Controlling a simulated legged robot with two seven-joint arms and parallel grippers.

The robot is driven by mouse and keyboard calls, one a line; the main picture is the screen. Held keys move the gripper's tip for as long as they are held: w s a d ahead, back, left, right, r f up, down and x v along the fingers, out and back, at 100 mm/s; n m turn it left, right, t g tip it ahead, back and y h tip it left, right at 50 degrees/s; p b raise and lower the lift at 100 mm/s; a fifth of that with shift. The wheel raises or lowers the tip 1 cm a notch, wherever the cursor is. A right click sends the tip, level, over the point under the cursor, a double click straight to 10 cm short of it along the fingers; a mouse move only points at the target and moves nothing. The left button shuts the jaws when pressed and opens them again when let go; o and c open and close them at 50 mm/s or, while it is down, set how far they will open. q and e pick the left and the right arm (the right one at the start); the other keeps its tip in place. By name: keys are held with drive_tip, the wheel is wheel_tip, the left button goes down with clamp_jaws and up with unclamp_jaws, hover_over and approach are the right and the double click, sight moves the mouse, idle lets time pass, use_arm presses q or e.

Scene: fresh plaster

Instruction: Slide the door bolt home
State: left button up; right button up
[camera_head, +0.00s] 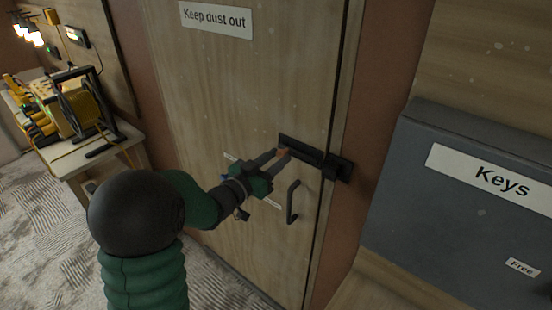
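The dark door bolt (305,148) is fixed slantwise in the picture on the wooden door (225,100), near its right edge. A dark keeper (340,168) sits to its right, at the frame. A small copper-brown piece, seemingly the bolt's knob (283,153), shows at the bolt's left end. My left gripper (277,158) reaches in from the left, its fingertips at this brown piece. Whether the fingers are closed on it or only beside it I cannot tell. How far the rod reaches into the keeper is unclear. My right gripper is out of view.
A dark door handle (292,203) stands out just below the bolt. A grey box labelled "Keys" (410,190) is close on the right. A table (125,140) with a yellow machine (62,105) and cables stands at the left. Carpet (40,230) lies clear below.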

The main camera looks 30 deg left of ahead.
use_arm(q)
clamp_jaws()
idle(1.0)
